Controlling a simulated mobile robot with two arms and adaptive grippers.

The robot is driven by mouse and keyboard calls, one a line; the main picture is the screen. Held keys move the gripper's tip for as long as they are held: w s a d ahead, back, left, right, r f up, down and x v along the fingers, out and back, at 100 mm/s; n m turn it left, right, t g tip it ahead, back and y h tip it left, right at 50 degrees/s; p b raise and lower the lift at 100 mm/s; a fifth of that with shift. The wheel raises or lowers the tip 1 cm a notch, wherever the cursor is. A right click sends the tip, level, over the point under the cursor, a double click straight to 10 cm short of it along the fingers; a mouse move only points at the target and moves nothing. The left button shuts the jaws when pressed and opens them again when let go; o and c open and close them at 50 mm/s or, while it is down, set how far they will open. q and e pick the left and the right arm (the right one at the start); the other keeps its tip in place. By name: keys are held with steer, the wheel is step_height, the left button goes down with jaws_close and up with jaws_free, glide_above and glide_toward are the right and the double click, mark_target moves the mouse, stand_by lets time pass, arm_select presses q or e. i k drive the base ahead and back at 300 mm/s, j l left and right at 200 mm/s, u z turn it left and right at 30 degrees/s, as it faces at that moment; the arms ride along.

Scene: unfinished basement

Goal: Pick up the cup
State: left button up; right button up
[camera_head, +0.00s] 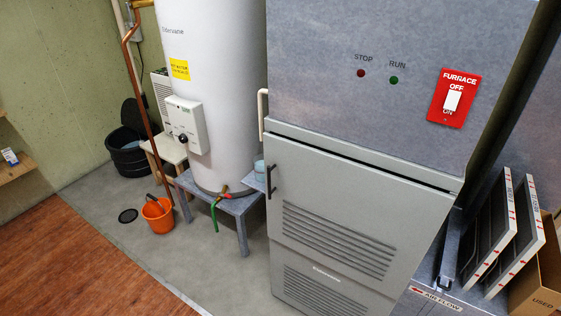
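I cannot make out a clear cup. Neither of my grippers is in view.
A grey furnace (345,215) with a red switch plate (454,97) stands in front. A white water heater (222,60) rests on a grey stand (238,208). An orange bucket (158,217), black bin (127,157), filters (517,240) and cardboard box (540,275) stand around. The wooden floor (75,265) is clear.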

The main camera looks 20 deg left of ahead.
mark_target(258, 160)
steer(key=i+j+z, duration=0.15)
steer(key=j, duration=0.55)
steer(key=i+j+z, duration=0.15)
steer(key=j, duration=0.6)
steer(key=i+j+z, duration=0.1)
steer(key=j, duration=0.65)
steer(key=i+j+z, duration=0.15)
steer(key=j, duration=0.6)
steer(key=k, duration=0.05)
